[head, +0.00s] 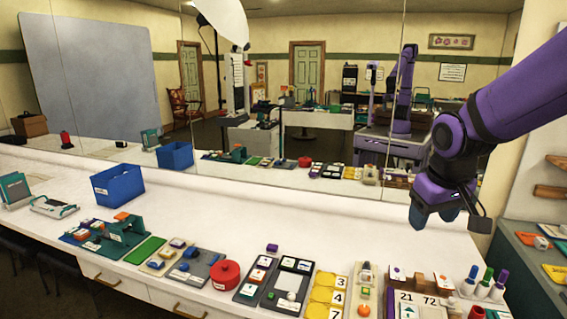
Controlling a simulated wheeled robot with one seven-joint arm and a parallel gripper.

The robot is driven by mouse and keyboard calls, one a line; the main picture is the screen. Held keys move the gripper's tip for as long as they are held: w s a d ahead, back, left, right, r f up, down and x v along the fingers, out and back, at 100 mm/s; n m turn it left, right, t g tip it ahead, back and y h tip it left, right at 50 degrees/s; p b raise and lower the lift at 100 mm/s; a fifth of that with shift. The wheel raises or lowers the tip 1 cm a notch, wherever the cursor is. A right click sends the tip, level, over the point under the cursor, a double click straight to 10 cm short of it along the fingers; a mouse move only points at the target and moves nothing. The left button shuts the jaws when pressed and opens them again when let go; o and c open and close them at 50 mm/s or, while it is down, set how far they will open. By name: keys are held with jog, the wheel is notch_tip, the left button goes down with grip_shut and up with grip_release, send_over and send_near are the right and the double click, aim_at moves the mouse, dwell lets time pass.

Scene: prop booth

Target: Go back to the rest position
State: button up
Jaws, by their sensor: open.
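My purple gripper (432,214) hangs at the end of my arm on the right side of the head view. It points down above the right part of the white table (330,222). Its jaws are open and I see nothing held between them. It is above and behind the row of props, apart from them.
A mirror (300,120) stands along the back. The table behind the row is mostly clear.

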jog(key=s+d+r+m+t, duration=0.1)
jog(key=s+r, duration=0.3)
jog(key=s, duration=0.5)
jog(key=s+r+m+t, duration=0.1)
jog(key=s+r, duration=0.3)
jog(key=s, duration=0.4)
jog(key=shift+s+d+r+y, duration=0.3)
jog(key=shift+s+d+r, duration=0.05)
jog(key=shift+s+r, duration=0.05)
